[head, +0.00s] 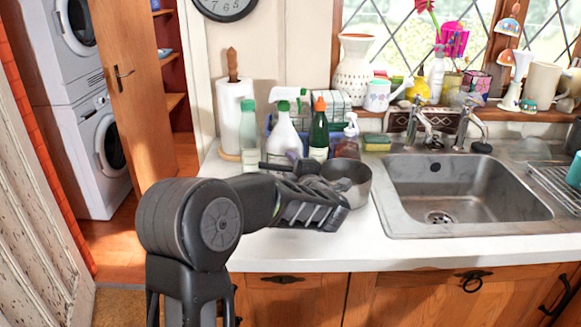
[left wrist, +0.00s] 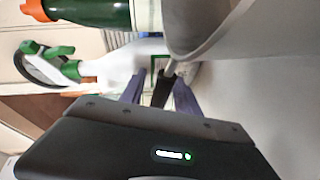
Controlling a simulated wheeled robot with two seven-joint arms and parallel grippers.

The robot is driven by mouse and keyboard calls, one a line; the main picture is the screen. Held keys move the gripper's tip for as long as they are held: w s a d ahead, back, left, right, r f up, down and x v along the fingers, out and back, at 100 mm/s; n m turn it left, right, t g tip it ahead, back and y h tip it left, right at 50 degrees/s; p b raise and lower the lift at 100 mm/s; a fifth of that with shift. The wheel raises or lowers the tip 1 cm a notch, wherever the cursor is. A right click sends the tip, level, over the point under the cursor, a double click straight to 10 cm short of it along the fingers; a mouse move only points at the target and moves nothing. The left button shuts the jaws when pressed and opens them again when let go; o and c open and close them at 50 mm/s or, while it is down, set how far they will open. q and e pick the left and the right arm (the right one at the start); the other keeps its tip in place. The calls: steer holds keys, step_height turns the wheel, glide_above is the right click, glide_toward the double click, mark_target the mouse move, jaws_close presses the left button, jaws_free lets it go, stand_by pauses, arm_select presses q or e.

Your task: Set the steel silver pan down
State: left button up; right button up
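The steel silver pan (head: 354,184) is at the back of the white counter, left of the sink. It looks upright and level, with its base at the counter surface; the exact contact is hidden. Its dark handle (head: 276,167) points left. In the left wrist view the pan's wall (left wrist: 205,25) is close, at top right. My left gripper (head: 318,184) is at the handle side of the pan. In the left wrist view its two fingers (left wrist: 160,90) stand on either side of the dark handle, with gaps visible, so it looks open around it. My right gripper is out of view.
Several bottles stand behind the pan, including a green one with an orange cap (head: 319,130) and a white spray bottle (head: 284,130). A paper towel roll (head: 235,115) stands at left. The sink (head: 465,190) lies right of the pan. The counter front (head: 300,250) is clear.

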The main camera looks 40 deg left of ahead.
arm_select(q)
steer(key=shift+r, duration=0.15)
steer(key=shift+d, duration=0.15)
steer(key=v, duration=1.1)
steer(key=shift+s+d+r+b, duration=0.1)
steer(key=shift+s+d+b, duration=0.2)
